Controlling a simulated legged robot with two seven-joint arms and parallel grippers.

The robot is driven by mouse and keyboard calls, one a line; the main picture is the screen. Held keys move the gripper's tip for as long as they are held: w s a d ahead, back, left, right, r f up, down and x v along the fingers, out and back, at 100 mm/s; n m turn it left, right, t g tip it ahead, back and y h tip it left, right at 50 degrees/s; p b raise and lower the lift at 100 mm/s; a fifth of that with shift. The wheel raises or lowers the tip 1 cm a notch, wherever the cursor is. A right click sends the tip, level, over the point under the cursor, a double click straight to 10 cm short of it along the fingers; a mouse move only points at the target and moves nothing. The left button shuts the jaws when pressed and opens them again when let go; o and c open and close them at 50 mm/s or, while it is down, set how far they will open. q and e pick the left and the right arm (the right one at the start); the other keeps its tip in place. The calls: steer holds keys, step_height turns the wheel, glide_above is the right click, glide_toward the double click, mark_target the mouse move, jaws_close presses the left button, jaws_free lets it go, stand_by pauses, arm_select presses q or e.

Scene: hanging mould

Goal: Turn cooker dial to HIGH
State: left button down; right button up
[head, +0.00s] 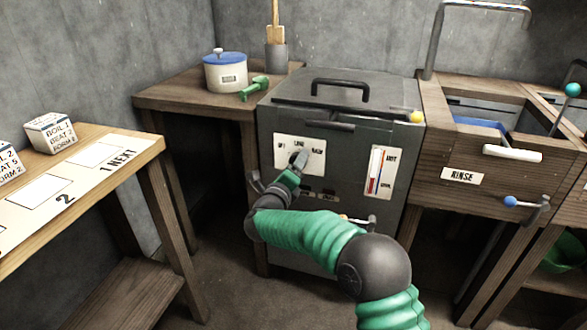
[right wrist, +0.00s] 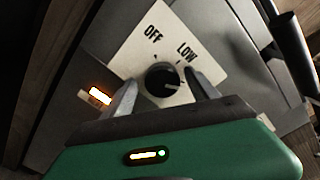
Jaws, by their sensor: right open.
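The cooker (head: 340,130) is a dark grey box with a lid. Its white dial plate (head: 285,152) is on the upper left of the front face. In the right wrist view the black round dial (right wrist: 163,77) sits on this plate, with OFF and LOW printed beyond it; the HIGH label is not visible there. A pale mark shows on the dial's lower right; I cannot tell its setting. My right gripper (right wrist: 160,79) is open, one finger on each side of the dial; contact is unclear. In the head view the gripper (head: 298,162) partly covers the plate. My left gripper is not in view.
A red gauge (head: 376,172) is right of the dial plate. A wooden rinse sink (head: 490,150) is at right. A numbered bench (head: 95,165) with boxes is at left.

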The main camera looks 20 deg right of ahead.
steer(key=p+v, duration=0.6)
steer(key=v, duration=1.1)
steer(key=shift+w, duration=0.1)
